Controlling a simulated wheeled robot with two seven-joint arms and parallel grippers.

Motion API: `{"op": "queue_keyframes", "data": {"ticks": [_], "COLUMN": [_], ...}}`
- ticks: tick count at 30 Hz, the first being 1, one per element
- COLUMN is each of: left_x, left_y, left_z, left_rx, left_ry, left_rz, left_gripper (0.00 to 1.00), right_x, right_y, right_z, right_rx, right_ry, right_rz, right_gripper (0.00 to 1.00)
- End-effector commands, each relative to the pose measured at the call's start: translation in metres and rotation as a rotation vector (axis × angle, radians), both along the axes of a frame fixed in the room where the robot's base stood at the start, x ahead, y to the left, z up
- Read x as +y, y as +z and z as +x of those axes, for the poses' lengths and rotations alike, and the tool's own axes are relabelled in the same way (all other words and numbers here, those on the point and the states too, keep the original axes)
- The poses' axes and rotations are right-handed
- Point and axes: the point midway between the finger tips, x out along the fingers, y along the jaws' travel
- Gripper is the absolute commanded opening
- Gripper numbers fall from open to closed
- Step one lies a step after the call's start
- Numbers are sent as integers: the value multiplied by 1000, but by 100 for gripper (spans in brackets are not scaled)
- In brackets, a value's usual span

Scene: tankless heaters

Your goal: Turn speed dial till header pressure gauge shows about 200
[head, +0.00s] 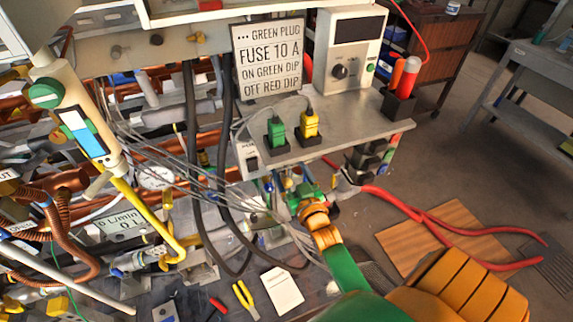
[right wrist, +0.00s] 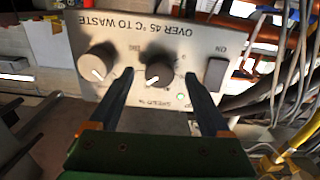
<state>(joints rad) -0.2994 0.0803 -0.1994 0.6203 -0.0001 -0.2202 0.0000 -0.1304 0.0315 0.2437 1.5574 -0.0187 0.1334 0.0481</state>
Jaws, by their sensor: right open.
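In the right wrist view, the speed dial (right wrist: 159,75) is a dark round knob with a pale pointer line, on a metal panel (right wrist: 215,42) that appears upside down. My right gripper (right wrist: 160,77) is open, with one dark finger on each side of this dial; I cannot tell whether they touch it. In the head view, my right gripper (head: 290,183) is below the shelf edge, and the dial is hidden there. A round white gauge (head: 156,177) stands among the pipes at left; its reading is too small to tell. My left gripper is not in view.
A second knob (right wrist: 97,63) and a rocker switch (right wrist: 215,74) flank the dial. Green (head: 277,131) and yellow (head: 309,123) plugs stand on the shelf (head: 365,128). Grey cables and copper pipes crowd the left. Red hoses (head: 440,226) lie on the floor at right.

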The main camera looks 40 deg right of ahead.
Motion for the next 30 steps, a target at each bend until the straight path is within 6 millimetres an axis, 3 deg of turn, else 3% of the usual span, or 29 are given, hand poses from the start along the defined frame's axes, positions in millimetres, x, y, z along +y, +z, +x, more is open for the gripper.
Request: {"op": "queue_keyframes", "data": {"ticks": [3,9,21,23,26,29,30], "left_x": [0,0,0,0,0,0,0], "left_y": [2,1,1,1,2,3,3], "left_z": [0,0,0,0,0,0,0], "left_rx": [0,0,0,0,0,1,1], "left_ry": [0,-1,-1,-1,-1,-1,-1], "left_rz": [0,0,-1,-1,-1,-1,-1], "left_gripper": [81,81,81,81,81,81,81], "right_x": [6,12,13,15,31,63,76], "right_y": [-1,0,0,-8,-61,-152,-188], "right_z": [-27,-51,-52,-52,-58,-89,-110], "right_rx": [5,1,2,23,170,445,566], "right_ry": [-1,-1,0,5,42,113,144], "right_rz": [2,1,0,7,42,85,97], "right_gripper": [81,81,81,81,81,81,81]}}
